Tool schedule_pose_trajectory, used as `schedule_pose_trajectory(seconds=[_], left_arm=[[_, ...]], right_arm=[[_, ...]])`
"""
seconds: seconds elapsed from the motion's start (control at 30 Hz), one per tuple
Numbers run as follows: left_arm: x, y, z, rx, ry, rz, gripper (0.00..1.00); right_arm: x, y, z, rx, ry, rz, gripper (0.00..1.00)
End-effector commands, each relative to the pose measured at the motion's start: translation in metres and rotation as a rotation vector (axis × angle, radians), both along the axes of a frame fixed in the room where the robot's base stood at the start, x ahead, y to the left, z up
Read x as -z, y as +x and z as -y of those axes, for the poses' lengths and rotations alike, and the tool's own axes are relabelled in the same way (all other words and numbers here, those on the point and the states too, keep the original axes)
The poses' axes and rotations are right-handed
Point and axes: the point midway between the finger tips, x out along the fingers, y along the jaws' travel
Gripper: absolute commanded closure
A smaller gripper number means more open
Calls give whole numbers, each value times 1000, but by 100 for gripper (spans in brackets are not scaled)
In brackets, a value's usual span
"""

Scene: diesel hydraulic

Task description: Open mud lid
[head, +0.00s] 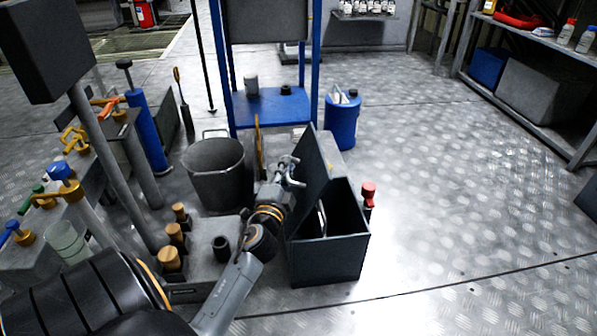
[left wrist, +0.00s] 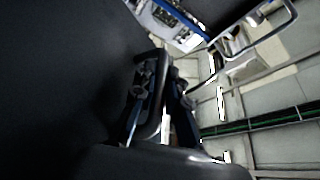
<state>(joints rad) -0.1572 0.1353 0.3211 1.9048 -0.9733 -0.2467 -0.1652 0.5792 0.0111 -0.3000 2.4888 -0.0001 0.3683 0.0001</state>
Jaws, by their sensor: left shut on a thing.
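The mud box (head: 330,262) is a dark grey open-topped bin on the floor at centre. Its mud lid (head: 314,185) is a dark flat panel tilted up steeply along the left side of the opening. My left gripper (head: 292,172) is at the lid's left face and is shut. In the left wrist view the gripper (left wrist: 162,105) is closed around a dark bar beside a broad dark surface, which looks like the lid (left wrist: 60,90). Exactly which part it grips is hard to tell. My right gripper is not in view.
A grey bucket (head: 217,178) stands left of the box, with a blue rack (head: 272,106) behind. A blue canister (head: 342,122) is behind the box, and a red-topped item (head: 368,192) is at its right. Valves crowd the left. The floor (head: 470,190) at right is clear.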

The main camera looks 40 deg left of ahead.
Motion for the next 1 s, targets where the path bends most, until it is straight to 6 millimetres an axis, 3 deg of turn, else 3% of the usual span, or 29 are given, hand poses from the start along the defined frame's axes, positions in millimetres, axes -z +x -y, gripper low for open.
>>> schedule_pose_trajectory(seconds=[0.33, 0.9, 0.93, 1.0], left_arm=[[-1, -17, -17, -9, 4, -4, 100], [0, -20, -20, -11, 4, -4, 100], [0, -20, -20, -11, 5, -4, 81], [0, -20, -19, -9, 4, -4, 67]], right_arm=[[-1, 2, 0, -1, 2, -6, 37], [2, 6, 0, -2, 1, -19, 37], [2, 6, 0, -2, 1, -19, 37], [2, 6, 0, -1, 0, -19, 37]])
